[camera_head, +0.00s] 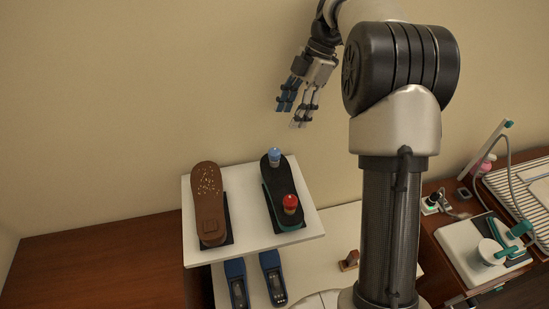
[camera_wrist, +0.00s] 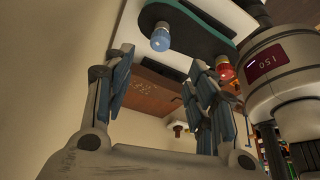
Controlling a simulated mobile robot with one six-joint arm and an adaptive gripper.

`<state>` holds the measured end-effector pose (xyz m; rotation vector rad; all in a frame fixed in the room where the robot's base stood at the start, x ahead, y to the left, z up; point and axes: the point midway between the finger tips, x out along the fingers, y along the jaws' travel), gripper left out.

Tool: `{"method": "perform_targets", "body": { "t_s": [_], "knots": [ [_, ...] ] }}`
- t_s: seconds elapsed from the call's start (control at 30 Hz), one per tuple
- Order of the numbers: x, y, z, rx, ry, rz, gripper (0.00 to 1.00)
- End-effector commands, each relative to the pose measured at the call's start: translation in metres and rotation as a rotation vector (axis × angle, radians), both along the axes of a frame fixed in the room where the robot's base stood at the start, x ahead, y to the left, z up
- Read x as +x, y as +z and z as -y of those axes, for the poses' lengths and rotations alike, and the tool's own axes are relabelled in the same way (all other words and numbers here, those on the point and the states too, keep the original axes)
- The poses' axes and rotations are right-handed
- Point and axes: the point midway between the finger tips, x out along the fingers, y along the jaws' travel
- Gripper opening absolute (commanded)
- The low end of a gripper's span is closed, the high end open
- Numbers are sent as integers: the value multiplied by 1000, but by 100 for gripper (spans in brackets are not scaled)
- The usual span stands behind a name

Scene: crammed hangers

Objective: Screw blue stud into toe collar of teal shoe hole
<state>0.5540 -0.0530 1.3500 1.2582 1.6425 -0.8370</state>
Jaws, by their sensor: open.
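The teal shoe (camera_head: 268,200) has a dark upper face and a teal side, and lies on a dark pad on the raised white board. The blue stud (camera_head: 274,157) stands upright at its far end; whether it is seated in a collar is too small to tell. The red stud (camera_head: 290,203) stands near the shoe's near end. My gripper (camera_head: 297,103) is open and empty, above and behind the shoe, apart from it. In the wrist view the blue stud (camera_wrist: 160,37) shows beyond the fingers of my gripper (camera_wrist: 160,66), and the red stud (camera_wrist: 226,68) shows to the right.
A brown shoe (camera_head: 208,200) lies left of the teal one on the white board (camera_head: 255,246). Blue shoes (camera_head: 272,275) sit on a lower white surface. A cup (camera_head: 488,252) on a tray and a rack stand at right. The wall (camera_head: 120,110) is close behind my gripper.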

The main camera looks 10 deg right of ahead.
Motion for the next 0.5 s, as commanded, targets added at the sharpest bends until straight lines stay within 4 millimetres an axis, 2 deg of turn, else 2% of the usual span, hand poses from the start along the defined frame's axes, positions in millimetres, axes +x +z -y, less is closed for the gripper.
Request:
{"method": "perform_targets", "body": {
  "t_s": [0.17,0.27,0.5],
  "knots": [
    [-2,2,-1,-3,-30,0,52],
    [-6,9,-3,-14,-139,2,52],
    [-33,27,-9,-29,-656,6,52]
  ]
}}
